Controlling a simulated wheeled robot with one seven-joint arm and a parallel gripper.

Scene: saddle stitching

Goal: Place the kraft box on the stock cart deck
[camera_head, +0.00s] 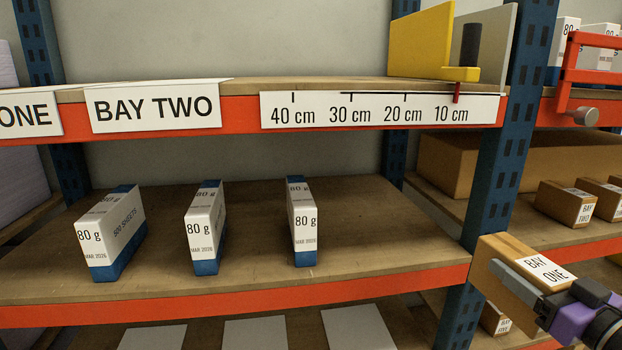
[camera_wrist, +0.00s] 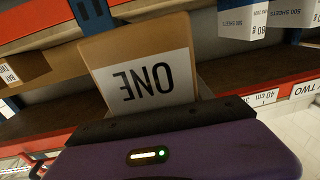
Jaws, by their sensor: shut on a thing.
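The kraft box (camera_head: 500,258), brown with a white "BAY ONE" label, is at the lower right in the head view. My gripper (camera_head: 530,285) is shut on it, with a grey finger along its near side. The box is held in front of the blue rack post. In the wrist view the same box (camera_wrist: 130,48) rises beyond my purple gripper (camera_wrist: 150,125), its label upside down and partly hidden by the gripper. I cannot make out a stock cart deck in either view.
A blue upright (camera_head: 500,150) stands close behind the box. A shelf (camera_head: 250,285) with an orange front edge holds three white-and-blue "80 g" packs (camera_head: 205,228). More kraft boxes (camera_head: 567,205) sit on the right shelf. A yellow bracket (camera_head: 420,42) stands above.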

